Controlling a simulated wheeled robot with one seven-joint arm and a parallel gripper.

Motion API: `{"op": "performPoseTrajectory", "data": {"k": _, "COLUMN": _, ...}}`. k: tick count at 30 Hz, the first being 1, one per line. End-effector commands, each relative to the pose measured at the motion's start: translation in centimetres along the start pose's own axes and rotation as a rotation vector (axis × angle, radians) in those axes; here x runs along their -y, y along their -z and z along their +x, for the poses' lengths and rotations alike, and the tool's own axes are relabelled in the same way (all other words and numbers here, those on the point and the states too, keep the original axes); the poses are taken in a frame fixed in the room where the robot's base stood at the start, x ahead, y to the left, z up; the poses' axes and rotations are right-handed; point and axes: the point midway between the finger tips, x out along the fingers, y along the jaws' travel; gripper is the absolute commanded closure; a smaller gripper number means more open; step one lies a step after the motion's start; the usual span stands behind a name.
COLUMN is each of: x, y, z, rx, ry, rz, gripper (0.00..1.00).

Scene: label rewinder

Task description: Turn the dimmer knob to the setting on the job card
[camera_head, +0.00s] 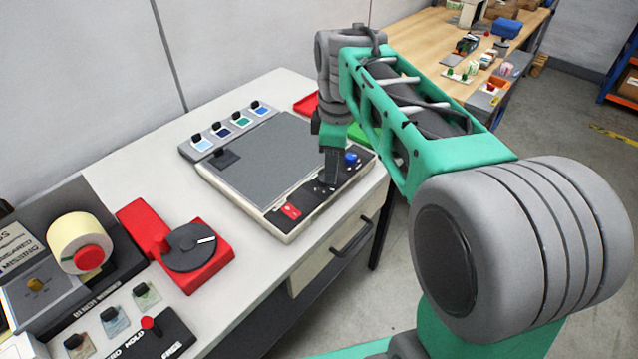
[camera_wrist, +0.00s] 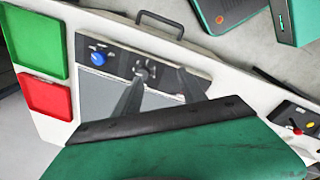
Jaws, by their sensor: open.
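The light panel (camera_head: 262,160) lies on the bench, with a dark control strip along its front edge. A dark knob with a pale mark (camera_wrist: 143,72), which may be the dimmer, sits on the strip. A blue knob (camera_head: 352,158) is at the strip's right end and also shows in the wrist view (camera_wrist: 97,58). A red switch (camera_head: 290,211) is at its left end. My gripper (camera_head: 328,182) points down over the strip. In the wrist view its open fingers (camera_wrist: 158,76) appear around or just above the dark knob; contact is unclear. I cannot identify the job card or read a setting.
A red base with a dark dial (camera_head: 190,247) and a rewinder with a label roll (camera_head: 80,242) stand to the left. Several colour swatches (camera_head: 222,130) line the panel's back. Green (camera_wrist: 35,40) and red (camera_wrist: 45,97) trays lie beside it. A drawer handle (camera_head: 352,236) projects in front.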

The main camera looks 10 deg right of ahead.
Motion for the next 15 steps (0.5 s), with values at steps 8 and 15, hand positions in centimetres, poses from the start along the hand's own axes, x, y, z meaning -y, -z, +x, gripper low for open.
{"op": "performPoseTrajectory", "data": {"k": 8, "x": -5.5, "y": 2.1, "z": 3.2, "rx": 0.009, "ry": 0.108, "rz": -0.572, "gripper": 0.51}}
{"op": "performPoseTrajectory", "data": {"k": 15, "x": -5.2, "y": 2.0, "z": 6.7, "rx": 0.008, "ry": 0.11, "rz": -0.589, "gripper": 0.51}}
